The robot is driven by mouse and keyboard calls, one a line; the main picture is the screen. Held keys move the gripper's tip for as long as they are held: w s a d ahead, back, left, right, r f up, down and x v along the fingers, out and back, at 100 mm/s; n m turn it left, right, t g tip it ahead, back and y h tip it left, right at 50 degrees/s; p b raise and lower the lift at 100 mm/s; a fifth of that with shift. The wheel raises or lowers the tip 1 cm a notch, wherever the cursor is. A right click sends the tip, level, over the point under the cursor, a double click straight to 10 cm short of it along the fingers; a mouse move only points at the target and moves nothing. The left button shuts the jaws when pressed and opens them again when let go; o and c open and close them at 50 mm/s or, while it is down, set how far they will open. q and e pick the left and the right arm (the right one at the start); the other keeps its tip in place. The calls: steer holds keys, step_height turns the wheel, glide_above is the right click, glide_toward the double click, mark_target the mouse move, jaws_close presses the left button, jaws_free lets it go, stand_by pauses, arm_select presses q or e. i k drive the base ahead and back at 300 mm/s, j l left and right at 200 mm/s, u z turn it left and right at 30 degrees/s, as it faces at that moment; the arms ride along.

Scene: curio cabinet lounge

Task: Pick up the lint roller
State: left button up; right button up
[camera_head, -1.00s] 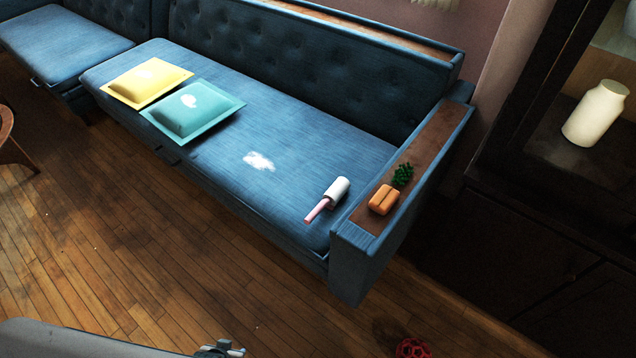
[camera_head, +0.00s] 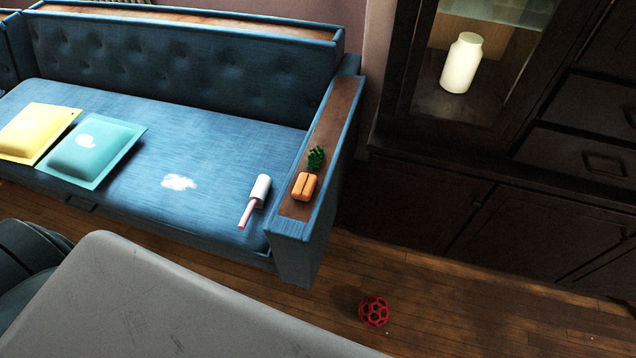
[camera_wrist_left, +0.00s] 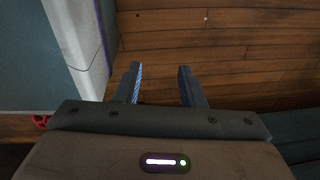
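The lint roller (camera_head: 261,190) lies on the blue sofa seat, close to the sofa's right armrest. Its white roll points away from me and its pink handle points toward me. My left gripper (camera_wrist_left: 158,85) shows in the left wrist view with its two fingers apart and nothing between them, above the wooden floor. The lint roller does not show in the left wrist view. Neither gripper shows in the head view, and my right gripper is in no view.
The armrest (camera_head: 289,209) holds an orange object (camera_head: 304,187) and a small green plant (camera_head: 316,158). A teal cushion (camera_head: 95,151) and a yellow cushion (camera_head: 38,130) lie left. A red lattice ball (camera_head: 374,311) is on the floor. A dark cabinet (camera_head: 420,195) stands right.

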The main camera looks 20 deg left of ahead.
mark_target(260, 189)
steer(key=j+z, duration=0.3)
steer(key=j, duration=0.2)
steer(key=k+j+z, duration=0.3)
steer(key=j, duration=0.15)
steer(key=j+z, duration=0.3)
steer(key=j, duration=0.15)
steer(key=k+j+z, duration=0.6)
steer(key=j, duration=0.15)
steer(key=i+j, duration=0.05)
steer(key=i, duration=0.05)
